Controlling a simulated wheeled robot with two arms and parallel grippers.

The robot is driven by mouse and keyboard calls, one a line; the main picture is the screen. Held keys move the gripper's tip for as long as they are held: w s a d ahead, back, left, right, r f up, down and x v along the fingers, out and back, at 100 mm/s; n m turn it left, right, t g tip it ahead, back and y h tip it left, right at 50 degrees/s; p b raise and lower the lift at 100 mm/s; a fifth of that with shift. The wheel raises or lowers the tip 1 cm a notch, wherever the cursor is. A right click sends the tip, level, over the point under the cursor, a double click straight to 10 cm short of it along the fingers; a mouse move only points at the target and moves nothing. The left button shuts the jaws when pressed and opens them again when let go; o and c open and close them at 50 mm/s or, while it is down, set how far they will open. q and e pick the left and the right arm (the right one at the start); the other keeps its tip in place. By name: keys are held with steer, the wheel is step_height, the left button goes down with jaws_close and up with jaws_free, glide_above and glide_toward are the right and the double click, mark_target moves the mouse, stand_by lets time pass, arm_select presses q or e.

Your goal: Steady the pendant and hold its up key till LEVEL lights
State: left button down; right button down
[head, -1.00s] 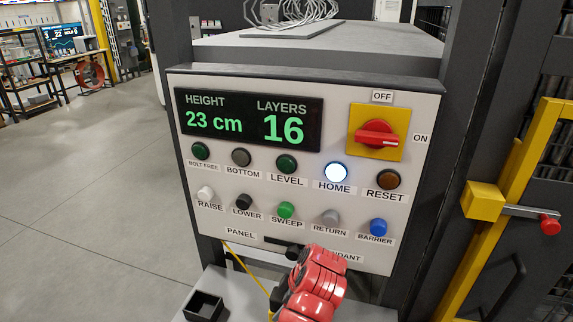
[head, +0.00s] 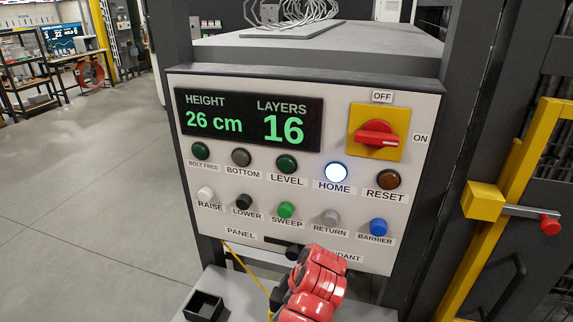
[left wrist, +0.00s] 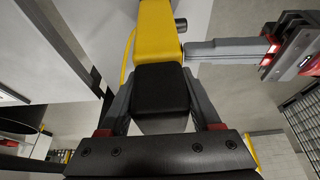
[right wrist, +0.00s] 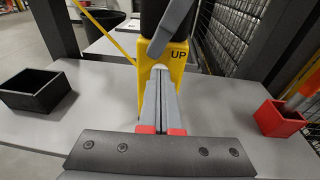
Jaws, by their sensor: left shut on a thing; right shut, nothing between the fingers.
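The yellow and black pendant (right wrist: 148,95) hangs upright, its UP label showing in the right wrist view. In the left wrist view its black part (left wrist: 160,90) sits between the fingers of my left gripper (left wrist: 160,100), which is shut on it. My right gripper (right wrist: 160,78) is shut and empty, its tips against the pendant's yellow face beside the UP label; they hide the key. In the head view the LEVEL lamp (head: 287,165) is dark green and unlit. The display (head: 248,121) reads HEIGHT 26 cm, LAYERS 16.
The HOME lamp (head: 336,173) is lit white. The red switch (head: 376,134) sits on its yellow plate. A black open box (right wrist: 36,90) and a red box (right wrist: 279,118) stand on the grey shelf, on either side of the pendant. A yellow cable (right wrist: 105,30) runs nearby.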

arm_select(q)
steer(key=shift+s+f, duration=0.25)
steer(key=shift+s, duration=0.05)
arm_select(e)
steer(key=shift+w+d+r, duration=0.1)
steer(key=shift+d+r, duration=0.05)
steer(key=shift+r, duration=0.15)
steer(key=v, duration=1.4)
steer(key=shift+f, duration=0.25)
arm_select(q)
steer(key=shift+w+r, duration=0.1)
steer(key=shift+r, duration=0.05)
jaws_free()
steer(key=shift+w, duration=0.1)
steer(key=shift+r, duration=0.15)
steer(key=v, duration=1.1)
steer(key=shift+d+r, duration=0.2)
steer(key=shift+r, duration=0.05)
